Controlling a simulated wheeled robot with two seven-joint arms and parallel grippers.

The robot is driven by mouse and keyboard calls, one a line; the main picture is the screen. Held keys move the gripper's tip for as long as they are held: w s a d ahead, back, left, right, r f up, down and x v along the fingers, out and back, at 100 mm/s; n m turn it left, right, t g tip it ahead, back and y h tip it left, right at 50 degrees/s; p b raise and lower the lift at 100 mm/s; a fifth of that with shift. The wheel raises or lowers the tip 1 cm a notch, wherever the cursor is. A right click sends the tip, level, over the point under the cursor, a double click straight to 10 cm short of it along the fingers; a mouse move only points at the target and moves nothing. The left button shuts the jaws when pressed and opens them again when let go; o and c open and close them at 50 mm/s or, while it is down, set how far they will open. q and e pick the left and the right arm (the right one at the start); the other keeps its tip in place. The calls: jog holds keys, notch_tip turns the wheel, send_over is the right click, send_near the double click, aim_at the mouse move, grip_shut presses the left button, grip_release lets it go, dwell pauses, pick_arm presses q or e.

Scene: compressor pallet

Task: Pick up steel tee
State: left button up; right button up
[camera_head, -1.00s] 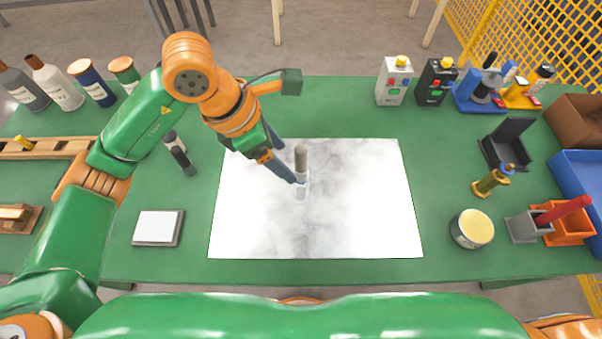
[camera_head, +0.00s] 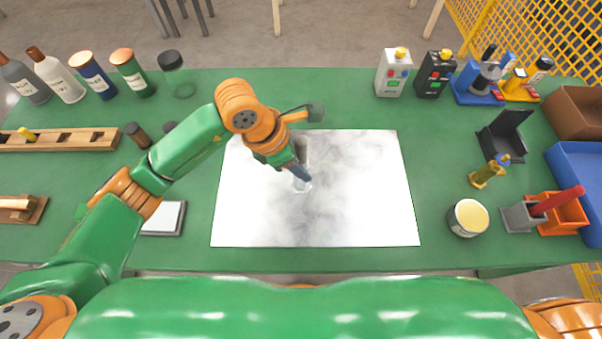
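A grey upright piece that looks like the steel tee (camera_head: 303,147) stands on the white marbled mat (camera_head: 360,190), left of the mat's middle. It is mostly hidden by my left gripper, so its full shape does not show. My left gripper (camera_head: 302,182) points down at the mat right at this piece, its dark fingers overlapping the piece's lower part. Whether the fingers are closed on it or only beside it I cannot tell. My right gripper is not in view.
Bottles and a dark-lidded jar (camera_head: 176,78) stand at the back left, beside a wooden rack (camera_head: 60,141). Button boxes (camera_head: 393,74), a black open box (camera_head: 505,138), a round tin (camera_head: 467,218) and a blue bin (camera_head: 580,170) are on the right. The mat's right half is clear.

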pick_arm(q)
grip_shut()
dwell(1.0)
